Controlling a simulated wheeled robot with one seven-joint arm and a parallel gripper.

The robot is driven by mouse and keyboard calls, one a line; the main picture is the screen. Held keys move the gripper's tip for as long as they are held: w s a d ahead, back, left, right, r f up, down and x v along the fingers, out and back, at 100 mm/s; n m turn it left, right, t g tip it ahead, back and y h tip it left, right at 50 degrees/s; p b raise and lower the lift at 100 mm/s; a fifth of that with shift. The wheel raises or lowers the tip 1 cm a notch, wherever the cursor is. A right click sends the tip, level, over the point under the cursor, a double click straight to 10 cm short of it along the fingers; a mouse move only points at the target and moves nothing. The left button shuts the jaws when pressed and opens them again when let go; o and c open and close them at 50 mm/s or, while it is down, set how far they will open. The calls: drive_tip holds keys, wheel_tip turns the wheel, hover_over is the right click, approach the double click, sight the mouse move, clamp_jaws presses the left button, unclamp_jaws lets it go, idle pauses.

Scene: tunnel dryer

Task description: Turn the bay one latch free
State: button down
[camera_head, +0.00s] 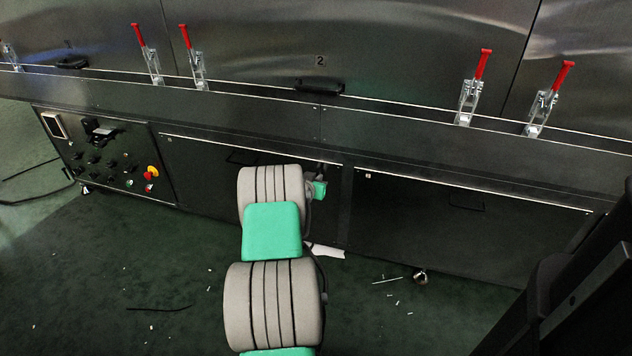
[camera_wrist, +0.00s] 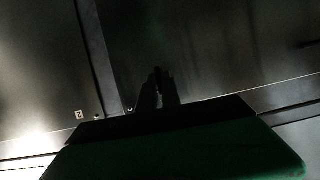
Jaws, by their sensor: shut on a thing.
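My gripper (camera_wrist: 158,88) shows in the wrist view as two dark fingers closed together against a dark lower panel. They are shut on a small dark piece at the fingertips, which I take to be the bay one latch; it is mostly hidden and its angle cannot be told. In the head view my arm reaches to the right end of the left lower panel (camera_head: 205,178), near the post between the two lower panels.
The right lower panel (camera_head: 465,215) is closed. Red-handled clamps (camera_head: 480,66) stand upright along the ledge above. A control panel (camera_head: 110,155) is at the left. A white scrap (camera_head: 326,251), a small metal object (camera_head: 420,276) and bits of litter lie on the green floor.

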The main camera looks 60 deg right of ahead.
drive_tip(key=shift+g, duration=0.3)
drive_tip(key=c, duration=1.5)
unclamp_jaws()
drive_tip(key=shift+c, duration=0.2)
drive_tip(key=p+v, duration=0.2)
drive_tip(key=v, duration=0.5)
drive_tip(key=shift+a, duration=0.35)
drive_tip(key=shift+r, duration=0.1)
